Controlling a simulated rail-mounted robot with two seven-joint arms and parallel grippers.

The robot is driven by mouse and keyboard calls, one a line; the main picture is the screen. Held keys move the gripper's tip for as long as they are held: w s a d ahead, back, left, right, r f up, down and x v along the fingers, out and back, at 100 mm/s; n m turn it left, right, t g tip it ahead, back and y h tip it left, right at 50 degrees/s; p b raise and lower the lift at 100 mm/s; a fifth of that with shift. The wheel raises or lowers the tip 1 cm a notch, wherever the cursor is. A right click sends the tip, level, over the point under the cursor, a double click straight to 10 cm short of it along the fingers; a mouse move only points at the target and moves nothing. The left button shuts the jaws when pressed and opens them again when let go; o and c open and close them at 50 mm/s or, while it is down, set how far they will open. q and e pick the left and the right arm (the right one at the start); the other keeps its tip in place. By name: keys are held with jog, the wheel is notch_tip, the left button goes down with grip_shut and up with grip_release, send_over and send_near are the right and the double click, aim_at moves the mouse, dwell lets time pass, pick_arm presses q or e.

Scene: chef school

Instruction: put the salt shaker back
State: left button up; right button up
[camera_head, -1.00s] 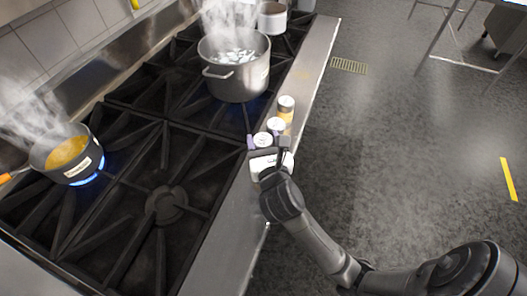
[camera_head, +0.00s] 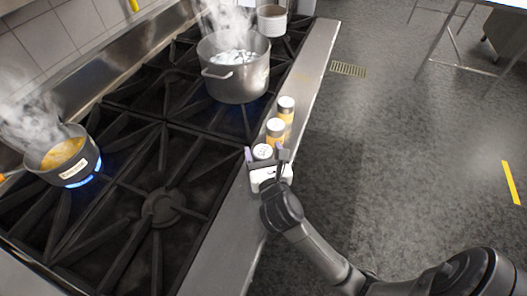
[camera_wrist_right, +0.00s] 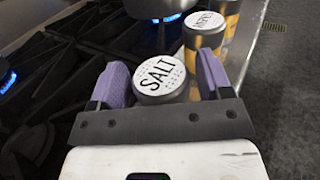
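The salt shaker (camera_wrist_right: 160,76), with a white lid marked SALT, stands on the steel ledge at the front of the stove. In the head view it (camera_head: 262,152) is nearest to me in a row of shakers. My right gripper (camera_head: 266,156) is open around it, with the purple finger pads on either side. In the right wrist view the gripper (camera_wrist_right: 163,80) shows its fingers spread, with a gap at least on the right side of the shaker. The shaker's lower body is hidden. My left gripper is not in view.
The pepper shaker (camera_wrist_right: 205,28) and another yellow-bodied shaker (camera_head: 286,106) stand just beyond the salt. A large steaming pot (camera_head: 237,80) and a small steaming pan (camera_head: 75,165) sit on the stove. The steel ledge (camera_head: 312,60) is clear farther back.

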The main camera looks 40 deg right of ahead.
jog(key=shift+o, duration=0.7)
jog(key=shift+r, duration=0.1)
jog(key=shift+s+r, duration=0.1)
jog(key=p+v, duration=0.1)
jog(key=v, duration=1.1)
